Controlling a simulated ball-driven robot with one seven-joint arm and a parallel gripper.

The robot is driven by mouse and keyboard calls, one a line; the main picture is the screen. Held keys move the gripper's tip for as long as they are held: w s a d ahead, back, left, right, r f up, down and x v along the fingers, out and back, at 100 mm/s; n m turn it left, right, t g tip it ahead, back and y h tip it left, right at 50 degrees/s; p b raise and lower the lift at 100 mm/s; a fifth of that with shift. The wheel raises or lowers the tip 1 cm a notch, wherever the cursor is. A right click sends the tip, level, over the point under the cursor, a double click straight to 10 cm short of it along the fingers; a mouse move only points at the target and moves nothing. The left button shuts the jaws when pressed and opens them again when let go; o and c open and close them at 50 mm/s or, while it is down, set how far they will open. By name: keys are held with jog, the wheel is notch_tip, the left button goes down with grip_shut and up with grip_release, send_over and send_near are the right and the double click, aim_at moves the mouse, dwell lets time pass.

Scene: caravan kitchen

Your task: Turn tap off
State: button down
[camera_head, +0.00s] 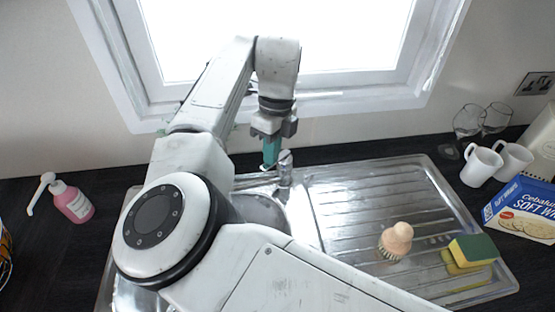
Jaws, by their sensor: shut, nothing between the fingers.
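The silver tap (285,170) stands upright at the back of the metal sink (386,188), below the window. Its top shows just right of my gripper, but the spout is hard to make out, and I cannot tell whether water runs. My gripper (270,165) points down, with teal fingers shut and empty. It is close beside the tap's top on the left; I cannot tell whether they touch. My arm hides much of the basin and the sink's left side.
A dish brush (396,240) and a sponge (473,250) lie on the drainboard. White mugs (481,166), glasses (468,121) and a blue box (522,206) stand at the right. A pink soap bottle (72,202) stands at the left. The window frame (370,102) rises behind the tap.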

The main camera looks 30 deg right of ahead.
jog(key=f+t+h+b, duration=0.1)
jog(key=a+t+h+b, duration=0.1)
jog(key=h, duration=0.1)
jog(key=shift+s+f+h, duration=0.3)
jog(key=shift+s+f, duration=0.05)
jog(key=shift+f, duration=0.05)
jog(key=shift+a+r+t+h+b, duration=0.1)
jog(key=shift+a+t+h+b, duration=0.05)
jog(key=shift+t+h+b, duration=0.2)
